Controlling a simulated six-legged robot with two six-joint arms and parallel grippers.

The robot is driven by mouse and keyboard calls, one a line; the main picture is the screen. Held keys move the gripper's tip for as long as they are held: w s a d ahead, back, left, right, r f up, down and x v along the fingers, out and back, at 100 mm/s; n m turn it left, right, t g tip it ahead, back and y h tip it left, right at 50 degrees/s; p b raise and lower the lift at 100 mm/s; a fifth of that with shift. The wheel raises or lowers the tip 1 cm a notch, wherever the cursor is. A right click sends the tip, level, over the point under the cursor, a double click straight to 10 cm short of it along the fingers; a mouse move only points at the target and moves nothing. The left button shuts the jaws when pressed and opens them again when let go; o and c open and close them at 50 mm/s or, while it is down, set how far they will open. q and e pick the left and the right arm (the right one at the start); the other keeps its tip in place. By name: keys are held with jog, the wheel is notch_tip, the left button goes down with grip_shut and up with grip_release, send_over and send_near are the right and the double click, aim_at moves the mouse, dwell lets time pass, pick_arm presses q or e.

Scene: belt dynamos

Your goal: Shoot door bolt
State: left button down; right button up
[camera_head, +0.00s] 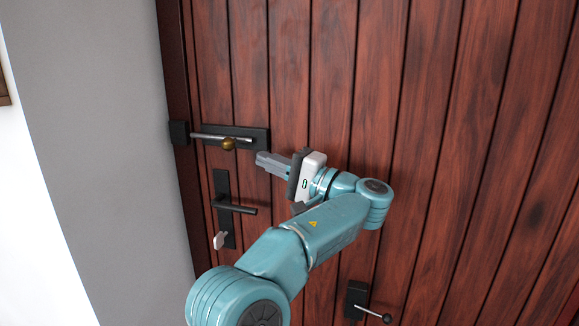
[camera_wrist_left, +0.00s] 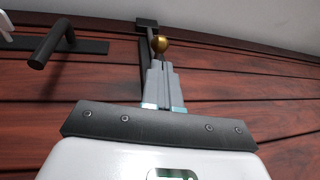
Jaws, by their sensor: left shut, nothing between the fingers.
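The door bolt is a metal rod (camera_head: 208,137) on a black plate (camera_head: 262,136) at the door's left side. Its round gold knob (camera_head: 228,144) hangs at the rod and also shows in the left wrist view (camera_wrist_left: 160,44). The rod spans to the black keeper (camera_head: 179,133) on the frame; I cannot tell whether its tip is inside. My left gripper (camera_head: 261,159) is shut and empty, just right of the knob and below the plate. In the left wrist view its closed fingertips (camera_wrist_left: 160,66) point at the knob. My right gripper is not in view.
A black lever handle (camera_head: 237,209) with a pale key (camera_head: 220,240) below it sits under the bolt. A black fitting with a metal rod (camera_head: 357,299) is low on the wooden door (camera_head: 450,110). A grey wall (camera_head: 90,120) is at left.

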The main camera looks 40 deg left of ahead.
aim_at(227, 149)
pick_arm(q)
jog(key=p+x, duration=0.1)
jog(key=x, duration=0.5)
jog(key=shift+a, duration=0.1)
jog(key=a, duration=0.2)
jog(key=s+a, duration=0.1)
jog(key=a, duration=0.1)
jog(key=shift+s+a+b, duration=0.2)
jog(key=shift+b, duration=0.1)
jog(key=shift+s+a+r, duration=0.1)
